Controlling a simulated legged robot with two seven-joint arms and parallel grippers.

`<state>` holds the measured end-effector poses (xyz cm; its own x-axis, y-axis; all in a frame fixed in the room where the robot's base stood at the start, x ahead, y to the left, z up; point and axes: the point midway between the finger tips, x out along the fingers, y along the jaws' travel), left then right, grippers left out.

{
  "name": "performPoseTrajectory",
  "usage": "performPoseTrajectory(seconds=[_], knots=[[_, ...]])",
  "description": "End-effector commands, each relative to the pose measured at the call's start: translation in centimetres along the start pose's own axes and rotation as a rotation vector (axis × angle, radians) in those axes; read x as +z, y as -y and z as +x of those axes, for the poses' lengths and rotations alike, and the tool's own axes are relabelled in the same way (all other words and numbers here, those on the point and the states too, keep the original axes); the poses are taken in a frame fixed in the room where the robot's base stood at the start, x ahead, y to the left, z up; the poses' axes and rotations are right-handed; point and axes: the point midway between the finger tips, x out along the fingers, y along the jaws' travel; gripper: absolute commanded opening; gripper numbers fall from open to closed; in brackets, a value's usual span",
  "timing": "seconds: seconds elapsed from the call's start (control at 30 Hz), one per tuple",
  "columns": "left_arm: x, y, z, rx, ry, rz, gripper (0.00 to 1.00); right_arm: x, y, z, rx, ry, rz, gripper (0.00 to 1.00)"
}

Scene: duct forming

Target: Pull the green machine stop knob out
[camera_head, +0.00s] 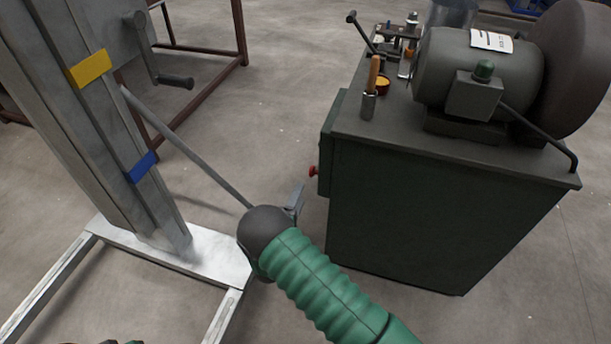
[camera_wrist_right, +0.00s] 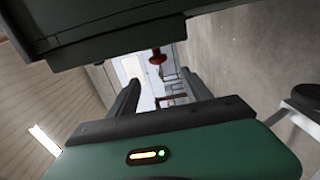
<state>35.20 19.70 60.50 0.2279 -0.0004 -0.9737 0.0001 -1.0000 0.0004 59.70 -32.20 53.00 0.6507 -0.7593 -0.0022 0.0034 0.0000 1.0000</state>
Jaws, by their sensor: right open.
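The green machine (camera_head: 420,205) is a dark green cabinet standing at the right in the head view. A small red stop knob (camera_head: 312,171) sticks out from its left side. In the right wrist view the red knob (camera_wrist_right: 157,56) shows just beyond the fingers, under the dark edge of the machine (camera_wrist_right: 100,35). My right gripper (camera_head: 296,201) is to the left of the machine, a little below the knob in the picture. It is open and empty, its two fingers (camera_wrist_right: 161,92) apart and the knob seen between them. They appear not to touch it.
A grey metal stand (camera_head: 190,262) with a crank handle (camera_head: 174,81) is at the left. Bare concrete floor lies between stand and machine.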

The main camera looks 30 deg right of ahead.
Motion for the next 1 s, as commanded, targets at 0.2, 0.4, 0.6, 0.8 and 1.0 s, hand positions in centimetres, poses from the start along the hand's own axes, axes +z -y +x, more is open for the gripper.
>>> performPoseTrajectory(seconds=[0.2, 0.4, 0.6, 0.8, 1.0], knots=[[-0.3, 0.0, -1.4, 0.000, 0.000, 0.000, 0.36, -0.1, -0.1, -4.0, -0.001, -0.002, 0.000, 0.57], [-0.3, 0.0, -1.4, 0.000, 0.000, 0.000, 0.36, 0.0, 0.1, -4.7, 0.000, 0.000, 0.001, 0.57], [-0.3, 0.0, -1.4, 0.000, 0.000, 0.000, 0.36, -0.1, 0.1, -4.7, 0.000, 0.000, 0.001, 0.57], [-0.3, 0.0, -1.4, 0.000, 0.000, 0.000, 0.36, -0.7, -0.2, -4.3, -0.037, -0.019, 0.049, 0.57], [-0.3, 0.0, -1.4, 0.000, 0.000, 0.000, 0.36, -5.8, -2.6, -4.9, -0.483, -0.168, 0.492, 0.57]])
